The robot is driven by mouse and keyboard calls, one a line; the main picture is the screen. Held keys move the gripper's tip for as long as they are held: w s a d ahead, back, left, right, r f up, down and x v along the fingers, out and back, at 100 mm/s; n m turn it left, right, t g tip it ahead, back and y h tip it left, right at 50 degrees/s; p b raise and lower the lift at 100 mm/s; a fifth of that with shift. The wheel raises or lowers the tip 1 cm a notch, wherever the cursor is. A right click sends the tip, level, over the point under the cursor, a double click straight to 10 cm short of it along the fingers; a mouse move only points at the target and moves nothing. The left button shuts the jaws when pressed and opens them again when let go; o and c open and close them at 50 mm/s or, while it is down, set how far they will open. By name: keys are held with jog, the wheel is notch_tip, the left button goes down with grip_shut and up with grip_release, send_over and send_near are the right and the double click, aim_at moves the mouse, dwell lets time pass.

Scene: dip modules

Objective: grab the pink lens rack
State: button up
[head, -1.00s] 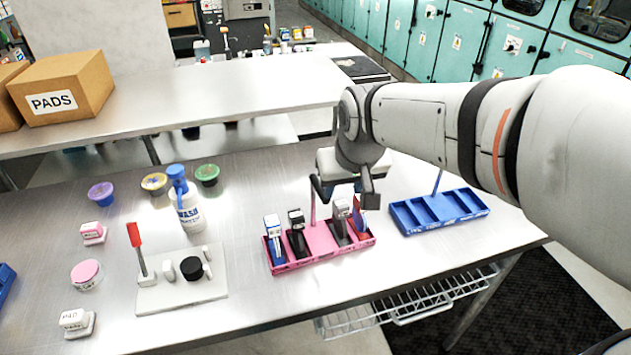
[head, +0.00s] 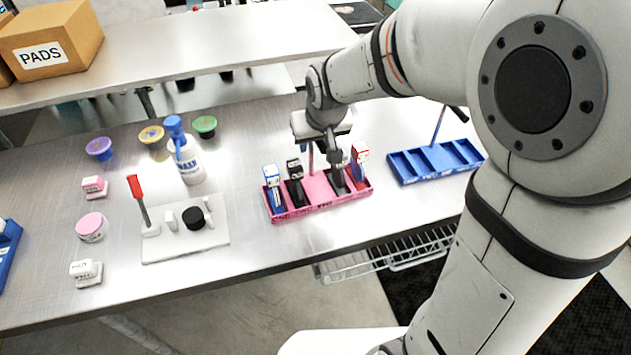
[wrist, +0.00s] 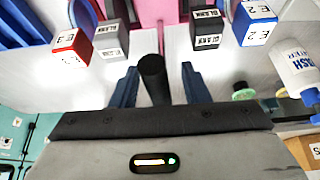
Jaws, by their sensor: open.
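The pink lens rack (head: 318,187) stands on the steel table, holding several upright modules in blue, black, grey and red-blue. Its thin pink post (head: 311,157) rises at the back. My gripper (head: 333,150) is over the rack's back right part. In the wrist view, the rack (wrist: 150,14) shows at the top edge. A black cylinder (wrist: 154,80), seemingly the end of the rack's handle, lies between my open fingers (wrist: 158,86). Gaps show on both sides of it, so it is not gripped. My wrist hides part of the handle in the head view.
A blue rack (head: 437,160) with its own post stands to the right. A wash bottle (head: 187,163), a white board (head: 187,239) with a red-handled tool, and several small pots are to the left. The table's front edge is close to the rack.

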grip_shut()
dwell(0.3)
dwell(0.4)
